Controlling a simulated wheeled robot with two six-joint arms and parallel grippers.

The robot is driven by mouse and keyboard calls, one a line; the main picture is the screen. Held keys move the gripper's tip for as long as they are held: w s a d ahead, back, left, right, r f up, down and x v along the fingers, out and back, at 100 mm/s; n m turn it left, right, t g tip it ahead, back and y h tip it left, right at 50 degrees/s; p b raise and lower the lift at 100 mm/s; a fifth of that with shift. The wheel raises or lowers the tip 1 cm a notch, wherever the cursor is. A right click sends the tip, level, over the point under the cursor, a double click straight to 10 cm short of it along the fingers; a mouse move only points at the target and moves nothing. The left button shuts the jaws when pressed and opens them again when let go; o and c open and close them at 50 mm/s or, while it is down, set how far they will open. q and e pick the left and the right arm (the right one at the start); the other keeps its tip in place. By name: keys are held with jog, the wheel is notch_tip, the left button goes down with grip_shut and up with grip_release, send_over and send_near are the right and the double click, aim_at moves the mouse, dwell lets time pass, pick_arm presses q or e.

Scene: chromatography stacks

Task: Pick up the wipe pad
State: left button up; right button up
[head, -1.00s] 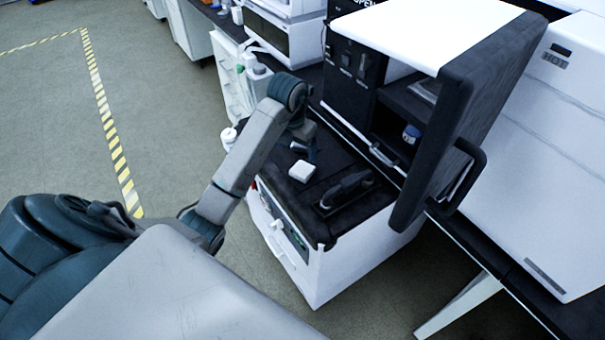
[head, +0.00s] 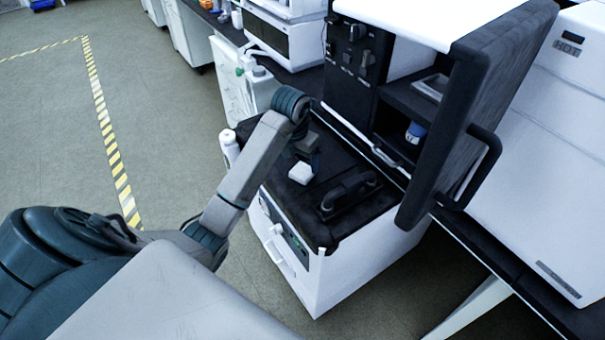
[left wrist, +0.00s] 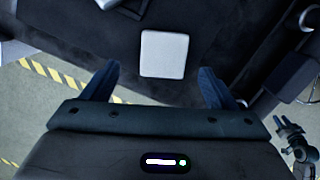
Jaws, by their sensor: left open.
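The wipe pad (head: 301,172) is a small white rounded square lying flat on the black top of a low white cabinet. It also shows in the left wrist view (left wrist: 164,54), beyond and between the two fingers. My left gripper (head: 310,160) is just behind the pad in the head view, partly hidden by its own wrist. In the left wrist view the left gripper (left wrist: 160,84) has its fingers spread wide on either side, apart from the pad and empty.
A black handled object (head: 350,193) lies right of the pad. A white bottle (head: 229,146) stands at the left edge. An instrument with a raised black door (head: 480,100) overhangs the right side, with a blue-capped jar (head: 415,132) inside. The black top (head: 325,228) is bare towards the front.

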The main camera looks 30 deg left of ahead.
aim_at(303, 170)
pick_arm(q)
jog(key=f, duration=0.4)
jog(key=shift+w+d+f, duration=0.2)
jog(key=shift+w+d, duration=0.05)
jog(key=shift+w, duration=0.15)
pick_arm(e)
jog(key=shift+s+d+f, duration=0.1)
jog(key=shift+s+f, duration=0.15)
jog(key=shift+f, duration=0.2)
jog(key=shift+s+f, duration=0.2)
jog(key=shift+f, duration=0.25)
pick_arm(q)
jog(key=shift+c, duration=0.4)
jog(key=c, duration=1)
jog(key=shift+c, duration=0.2)
